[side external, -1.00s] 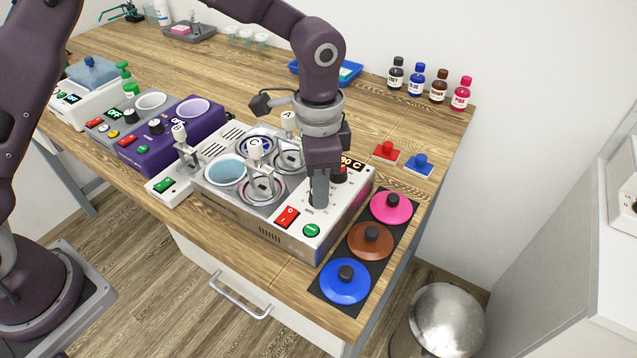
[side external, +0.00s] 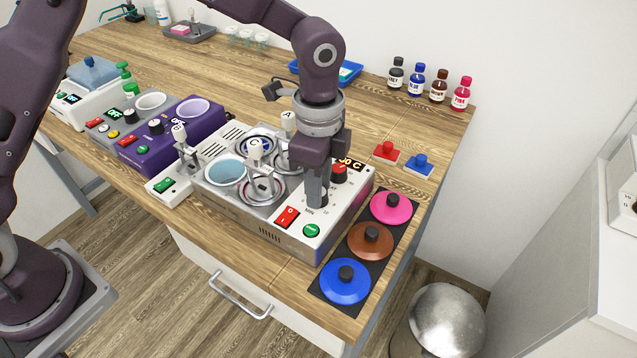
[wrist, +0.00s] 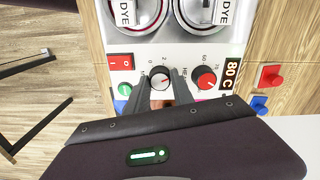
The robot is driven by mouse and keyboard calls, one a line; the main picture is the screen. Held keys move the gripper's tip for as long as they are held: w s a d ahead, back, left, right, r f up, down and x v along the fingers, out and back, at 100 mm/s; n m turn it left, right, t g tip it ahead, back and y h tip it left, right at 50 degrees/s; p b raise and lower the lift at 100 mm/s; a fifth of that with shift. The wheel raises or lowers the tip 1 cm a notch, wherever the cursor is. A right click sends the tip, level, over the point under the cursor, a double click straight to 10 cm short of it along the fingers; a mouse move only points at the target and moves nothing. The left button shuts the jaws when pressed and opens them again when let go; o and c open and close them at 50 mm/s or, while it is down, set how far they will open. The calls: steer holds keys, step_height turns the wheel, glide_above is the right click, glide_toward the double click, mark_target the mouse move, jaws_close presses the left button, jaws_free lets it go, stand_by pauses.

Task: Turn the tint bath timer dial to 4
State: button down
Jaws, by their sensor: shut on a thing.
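The tint bath (side external: 290,225) is a white and grey unit on the wooden bench with round wells in its top. Its timer dial (wrist: 159,78) is a small round knob on the control panel, beside a red switch and a green button. My gripper (side external: 317,197) points down over the panel, its fingers shut around the dial's sides. In the wrist view the two fingers (wrist: 161,88) flank the dial and hide part of its scale. I cannot read clearly which number the dial points to.
A red heat knob (wrist: 205,79) stands close beside the fingers, near the lit 80 C display (wrist: 231,74). Pink, brown and blue lids (side external: 345,288) lie on a dark mat to the right. Clamps holding "DYE" items (wrist: 207,12) stand beside the panel.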

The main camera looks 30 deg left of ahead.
steer(key=shift+w+r, duration=0.1)
steer(key=c, duration=1.1)
jaws_free()
step_height(320, 180, up, 7)
steer(key=shift+f, duration=0.15)
steer(key=shift+r, duration=0.3)
steer(key=s+a+r+n+t, duration=0.3)
steer(key=s+a+r+n, duration=0.5)
steer(key=s+a+r, duration=0.35)
steer(key=s+a+n+t, duration=0.1)
steer(key=s+a+n, duration=0.1)
steer(key=s, duration=0.2)
steer(key=s+a+f+n, duration=0.1)
steer(key=s+n, duration=0.2)
steer(key=s, duration=0.1)
steer(key=s+a+f+n+t, duration=0.1)
steer(key=s+a+n, duration=0.1)
steer(key=s, duration=0.2)
steer(key=shift+s+a+f+n+t, duration=0.15)
steer(key=shift+a+n+t, duration=0.15)
